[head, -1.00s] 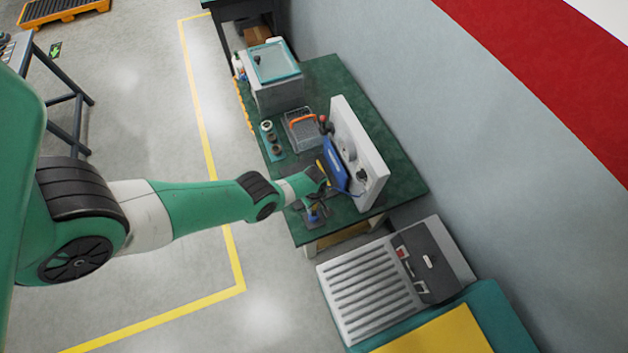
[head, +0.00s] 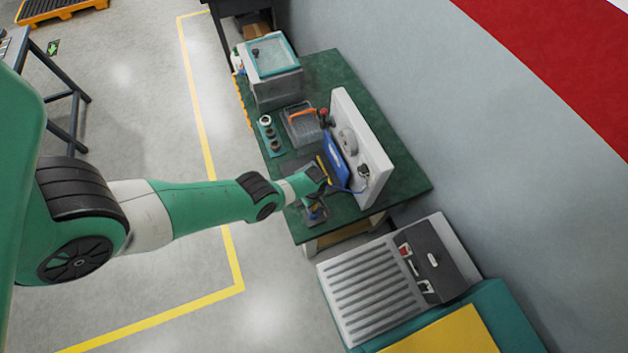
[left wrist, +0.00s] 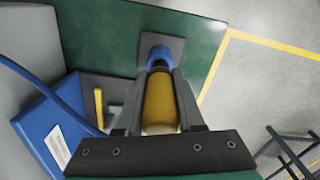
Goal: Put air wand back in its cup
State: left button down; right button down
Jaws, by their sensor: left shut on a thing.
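The air wand (left wrist: 160,100) shows in the left wrist view as a thick yellow cylinder with a dark end. My left gripper (left wrist: 158,85) is shut around it, one dark finger on each side. Beyond the wand's far end is a blue cup (left wrist: 160,52) on a grey square base (left wrist: 176,45) at the table's edge. The wand's dark end lines up with the cup's mouth; I cannot tell how deep it sits. In the head view my left gripper (head: 322,190) is just above the blue cup (head: 315,208), and the wand is mostly hidden. My right gripper is not in view.
A blue case (head: 336,158) and an upright white panel (head: 360,150) stand close beside the gripper. A blue hose (left wrist: 40,95) crosses the left of the wrist view. A wire basket (head: 301,125) and a teal strip with round parts (head: 269,135) lie farther back on the green table (head: 405,185).

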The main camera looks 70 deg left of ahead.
pick_arm(q)
jog(key=shift+f+b, duration=0.6)
dwell(0.4)
jog(key=shift+c, duration=2.2)
grip_release()
jog(key=shift+r, duration=0.1)
